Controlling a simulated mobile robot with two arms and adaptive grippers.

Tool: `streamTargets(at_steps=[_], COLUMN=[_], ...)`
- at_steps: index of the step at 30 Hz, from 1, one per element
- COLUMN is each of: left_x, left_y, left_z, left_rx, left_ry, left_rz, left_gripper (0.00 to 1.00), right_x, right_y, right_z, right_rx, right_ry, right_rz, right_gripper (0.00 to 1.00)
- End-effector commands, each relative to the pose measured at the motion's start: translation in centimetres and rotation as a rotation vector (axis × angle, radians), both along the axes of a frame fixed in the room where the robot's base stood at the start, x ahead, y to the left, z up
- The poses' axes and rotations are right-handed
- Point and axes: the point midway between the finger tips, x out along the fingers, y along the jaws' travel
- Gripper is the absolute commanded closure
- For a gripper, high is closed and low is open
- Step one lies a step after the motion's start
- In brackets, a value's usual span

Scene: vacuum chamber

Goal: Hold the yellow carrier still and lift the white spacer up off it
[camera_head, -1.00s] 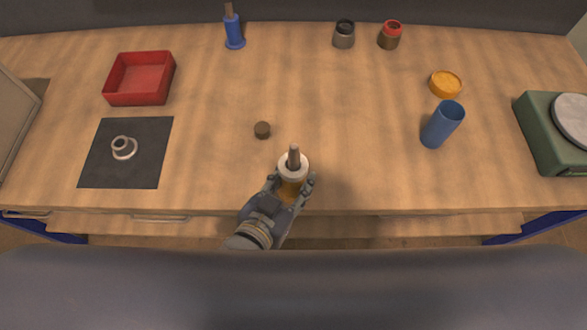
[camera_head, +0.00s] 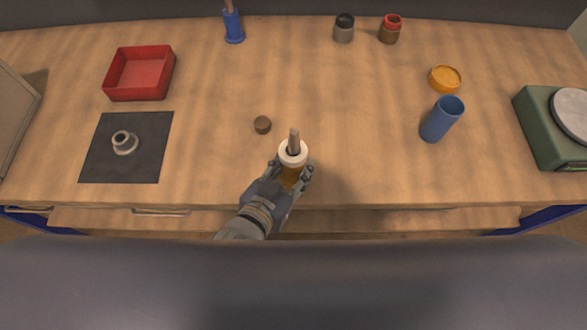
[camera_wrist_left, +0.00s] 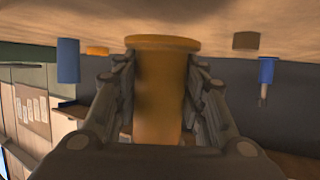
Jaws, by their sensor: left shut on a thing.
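The yellow carrier (camera_head: 291,175) is at the front middle of the table, upright or nearly so. My left gripper (camera_head: 291,171) is shut on its body; the left wrist view shows the carrier (camera_wrist_left: 158,95) between both fingers (camera_wrist_left: 160,90). The carrier's wide flange is close to the tabletop in that view; I cannot tell if it touches. The white spacer (camera_head: 293,153) is a ring around the grey pin (camera_head: 293,139) at the carrier's top. The pin sticks up through it. The spacer is not visible in the wrist view. My right gripper is not in view.
A dark mat (camera_head: 101,160) with a grey ring part (camera_head: 124,144) and a red tray (camera_head: 139,97) are at left. A blue cup (camera_head: 441,119) and green scale (camera_head: 545,135) are at right. Table between is clear.

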Motion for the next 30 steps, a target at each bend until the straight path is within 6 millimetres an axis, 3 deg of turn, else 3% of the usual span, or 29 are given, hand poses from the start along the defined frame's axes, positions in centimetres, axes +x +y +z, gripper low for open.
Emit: streamTargets(at_steps=[30], left_x=[4.8], left_y=[0.0], left_z=[-0.9], left_rx=[-0.002], left_ry=[-0.006], left_rz=[0.000], left_gripper=[1.00], right_x=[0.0], right_y=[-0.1], right_z=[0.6], right_rx=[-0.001], right_ry=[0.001], right_rz=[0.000], right_gripper=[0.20])
